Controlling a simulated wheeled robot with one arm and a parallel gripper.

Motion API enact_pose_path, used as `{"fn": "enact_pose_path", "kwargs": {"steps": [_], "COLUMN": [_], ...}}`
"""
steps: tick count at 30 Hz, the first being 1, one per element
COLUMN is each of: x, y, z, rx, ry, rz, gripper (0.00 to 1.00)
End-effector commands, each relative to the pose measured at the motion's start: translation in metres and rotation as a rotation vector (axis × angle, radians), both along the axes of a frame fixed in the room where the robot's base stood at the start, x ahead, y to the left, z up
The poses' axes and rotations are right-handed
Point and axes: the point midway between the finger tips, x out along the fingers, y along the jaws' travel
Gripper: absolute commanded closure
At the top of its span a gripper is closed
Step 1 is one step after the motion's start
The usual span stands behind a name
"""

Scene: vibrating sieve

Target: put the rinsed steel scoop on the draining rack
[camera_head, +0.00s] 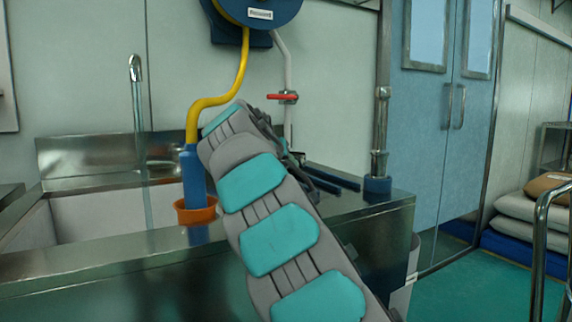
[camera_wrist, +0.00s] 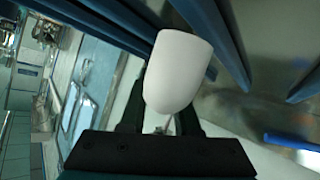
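The scoop (camera_wrist: 178,75) shows in the wrist view as a smooth, pale, rounded bowl in front of my gripper (camera_wrist: 160,118). It covers the ends of the two dark fingers, and I cannot see whether they grip its handle. The draining rack appears to be the set of blue bars (camera_wrist: 225,42) in the wrist view, close beside the bowl. I cannot tell whether the bowl touches them. In the head view the blue rack bars (camera_head: 333,180) lie on the steel counter right of my arm. There, my arm hides the scoop and most of my gripper.
A sink (camera_head: 95,215) with a running tap (camera_head: 136,68) is at the left. An orange cup (camera_head: 195,211) with a blue nozzle (camera_head: 193,175) and yellow hose stands near my arm. A steel post (camera_head: 380,130) rises at the counter's right end. Blue doors (camera_head: 428,120) stand behind.

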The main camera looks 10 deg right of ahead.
Motion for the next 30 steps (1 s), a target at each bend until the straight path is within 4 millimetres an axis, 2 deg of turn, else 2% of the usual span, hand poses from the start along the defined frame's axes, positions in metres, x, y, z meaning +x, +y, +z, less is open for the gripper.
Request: {"fn": "enact_pose_path", "kwargs": {"steps": [1, 7, 20, 23, 30], "x": [0.000, 0.000, -0.004, -0.012, -0.045], "y": [0.000, 0.000, 0.003, 0.009, 0.031], "z": [0.000, 0.001, 0.006, 0.011, 0.031], "rx": [0.000, 0.000, -0.001, -0.002, -0.001], "ry": [0.000, 0.000, -0.003, -0.002, -0.003], "rz": [0.000, 0.000, 0.002, 0.001, 0.001], "gripper": [0.63, 0.41, 0.41, 0.41, 0.41]}}
